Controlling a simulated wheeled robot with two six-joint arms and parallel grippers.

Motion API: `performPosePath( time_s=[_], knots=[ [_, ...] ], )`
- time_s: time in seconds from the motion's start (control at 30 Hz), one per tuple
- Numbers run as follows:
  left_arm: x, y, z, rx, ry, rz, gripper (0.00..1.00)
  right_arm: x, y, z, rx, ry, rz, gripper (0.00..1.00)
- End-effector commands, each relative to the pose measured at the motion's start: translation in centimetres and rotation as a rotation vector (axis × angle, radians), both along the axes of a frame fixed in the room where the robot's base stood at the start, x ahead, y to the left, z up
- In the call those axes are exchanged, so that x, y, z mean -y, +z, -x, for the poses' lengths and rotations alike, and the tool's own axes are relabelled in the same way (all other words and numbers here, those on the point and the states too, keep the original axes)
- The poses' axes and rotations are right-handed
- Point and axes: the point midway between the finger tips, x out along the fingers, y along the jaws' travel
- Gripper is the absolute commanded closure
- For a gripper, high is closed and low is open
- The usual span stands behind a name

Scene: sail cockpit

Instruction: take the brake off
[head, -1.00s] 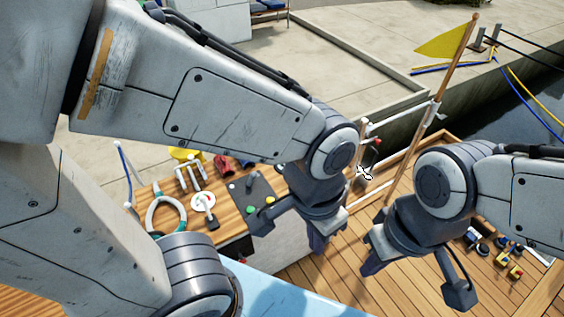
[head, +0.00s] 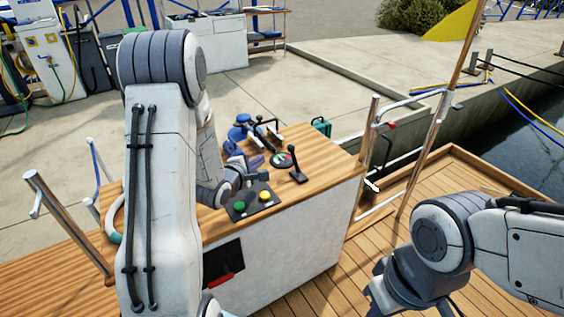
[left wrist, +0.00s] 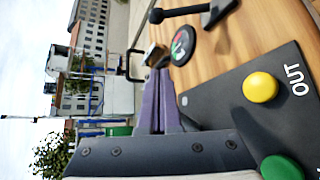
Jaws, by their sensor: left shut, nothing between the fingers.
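No lever carries a readable brake label. On the wooden console top, a black ball-ended lever (head: 295,165) stands beside a round red-and-green dial (head: 281,159). Both also show in the left wrist view, the lever (left wrist: 190,12) at the top and the dial (left wrist: 184,44) below it. My left gripper (head: 257,161) has purple fingers, shut and empty, over the console left of the dial. In the left wrist view its fingertips (left wrist: 158,75) point towards a small brass-coloured piece (left wrist: 157,55); I cannot tell whether they touch. My right gripper (head: 378,298) is low over the deck, its fingers partly cut off.
A black panel (head: 262,207) marked OUT in the wrist view has a green button (head: 239,206) and a yellow button (head: 266,195). A red handle (head: 220,281) sits on the console front. A blue object (head: 240,130) stands behind my left gripper. Metal rails stand right.

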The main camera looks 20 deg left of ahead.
Motion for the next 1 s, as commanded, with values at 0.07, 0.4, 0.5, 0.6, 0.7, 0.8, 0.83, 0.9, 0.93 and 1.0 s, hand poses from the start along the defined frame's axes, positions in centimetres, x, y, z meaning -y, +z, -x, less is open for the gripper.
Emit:
performPosePath(
  time_s=[0.07, 0.4, 0.5, 0.6, 0.7, 0.8, 0.83, 0.9, 0.93, 1.0],
  knots=[
    [-0.2, 0.0, 0.0, 0.007, 0.005, 0.011, 1.0, 0.0, 0.0, 0.0, 0.001, 0.0, -0.001, 1.0],
    [0.0, -0.1, -0.4, 0.006, 0.002, 0.008, 1.0, 0.0, -0.1, 0.0, 0.001, 0.0, -0.001, 1.0],
    [0.0, -0.5, -1.4, 0.006, 0.0, 0.006, 1.0, 0.0, -0.3, 0.0, 0.001, 0.0, -0.001, 1.0],
    [0.1, -1.1, -3.1, 0.006, -0.001, 0.006, 1.0, 0.0, -0.7, 0.0, 0.001, 0.0, -0.001, 1.0],
    [0.2, -1.9, -5.2, 0.007, 0.0, 0.007, 1.0, 0.0, -1.2, 0.0, 0.0, 0.0, 0.0, 1.0],
    [0.2, -2.6, -7.2, 0.006, 0.0, 0.006, 1.0, 0.0, -1.7, 0.0, 0.0, 0.0, 0.0, 1.0],
    [0.2, -2.8, -7.8, 0.007, 0.001, 0.006, 1.0, 0.0, -1.8, 0.0, 0.0, 0.0, 0.0, 1.0],
    [0.2, -3.3, -9.2, 0.007, 0.001, 0.007, 1.0, 0.0, -2.1, 0.0, 0.0, 0.0, 0.0, 1.0],
    [0.2, -3.4, -9.7, 0.006, 0.002, 0.007, 1.0, 0.0, -2.2, 0.0, 0.0, 0.0, 0.0, 1.0],
    [1.4, -2.6, -9.3, 0.007, -0.001, 0.007, 1.0, 0.0, -2.2, 0.0, 0.0, 0.0, 0.0, 1.0]
  ],
)
